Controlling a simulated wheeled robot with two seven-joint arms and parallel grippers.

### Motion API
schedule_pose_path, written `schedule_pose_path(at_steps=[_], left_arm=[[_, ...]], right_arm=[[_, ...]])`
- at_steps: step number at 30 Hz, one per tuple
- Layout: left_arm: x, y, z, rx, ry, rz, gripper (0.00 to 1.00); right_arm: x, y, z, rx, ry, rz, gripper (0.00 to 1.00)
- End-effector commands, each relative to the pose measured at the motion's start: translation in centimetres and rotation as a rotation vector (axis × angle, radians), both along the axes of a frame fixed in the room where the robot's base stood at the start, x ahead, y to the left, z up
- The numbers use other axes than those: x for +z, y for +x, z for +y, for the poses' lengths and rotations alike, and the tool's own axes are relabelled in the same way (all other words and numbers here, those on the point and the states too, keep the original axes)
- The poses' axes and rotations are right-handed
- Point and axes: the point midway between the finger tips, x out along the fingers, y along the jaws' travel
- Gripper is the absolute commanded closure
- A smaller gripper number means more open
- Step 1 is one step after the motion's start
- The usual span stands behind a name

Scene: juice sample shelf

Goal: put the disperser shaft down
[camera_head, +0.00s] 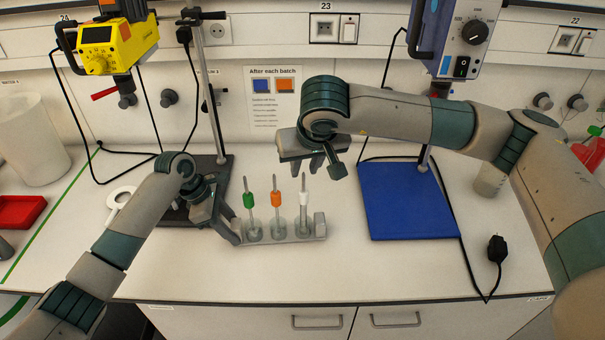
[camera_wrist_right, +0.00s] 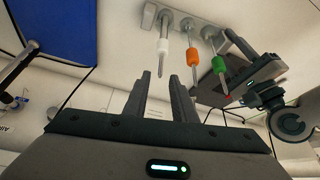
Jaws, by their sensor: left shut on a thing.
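Three disperser shafts stand upright in a pale rack (camera_head: 283,239) on the bench: one with a green collar (camera_head: 249,200), one orange (camera_head: 277,199) and one white (camera_head: 304,198). They also show in the right wrist view: green (camera_wrist_right: 218,64), orange (camera_wrist_right: 208,33), white (camera_wrist_right: 164,52). My left gripper (camera_head: 232,233) is shut on the rack's left end, which its fingers mostly hide. My right gripper (camera_head: 326,168) hangs above and behind the white-collared shaft. In the right wrist view its fingers (camera_wrist_right: 162,85) are apart with nothing between them.
A blue mat (camera_head: 405,200) lies right of the rack, under the blue-grey drive unit (camera_head: 465,38). A yellow drive unit (camera_head: 112,45) hangs on a stand at the left. A black plug (camera_head: 497,249) and cable lie at the right. A red tray (camera_head: 20,212) sits far left.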

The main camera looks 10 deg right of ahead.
Motion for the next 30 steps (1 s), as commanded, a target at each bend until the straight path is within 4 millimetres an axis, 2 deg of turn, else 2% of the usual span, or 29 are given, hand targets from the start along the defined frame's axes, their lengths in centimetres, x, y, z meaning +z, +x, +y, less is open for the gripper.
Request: schedule_pose_path(at_steps=[3, 8, 23, 24, 26, 30], left_arm=[[0.1, 0.0, 0.0, 0.000, 0.000, -0.001, 0.98], [0.1, 0.0, 0.0, 0.000, 0.000, -0.001, 0.98], [0.1, 0.0, 0.0, -0.001, -0.001, -0.001, 0.98], [0.1, 0.0, 0.0, -0.001, -0.001, -0.001, 0.55], [0.1, 0.0, 0.0, 0.000, -0.001, -0.001, 0.41], [0.0, 0.0, 0.0, 0.000, -0.001, -0.001, 0.41]], right_arm=[[1.5, -0.7, -0.1, 0.001, 0.000, -0.001, 0.76], [2.5, -1.3, -0.1, 0.000, 0.000, 0.000, 0.76], [2.7, -1.4, -0.1, 0.000, -0.001, 0.001, 0.76], [2.7, -1.4, -0.1, 0.000, -0.001, 0.001, 0.76], [2.7, -1.4, -0.1, 0.000, -0.001, 0.001, 0.76], [2.7, -1.4, -0.1, 0.000, 0.000, 0.001, 0.76]])
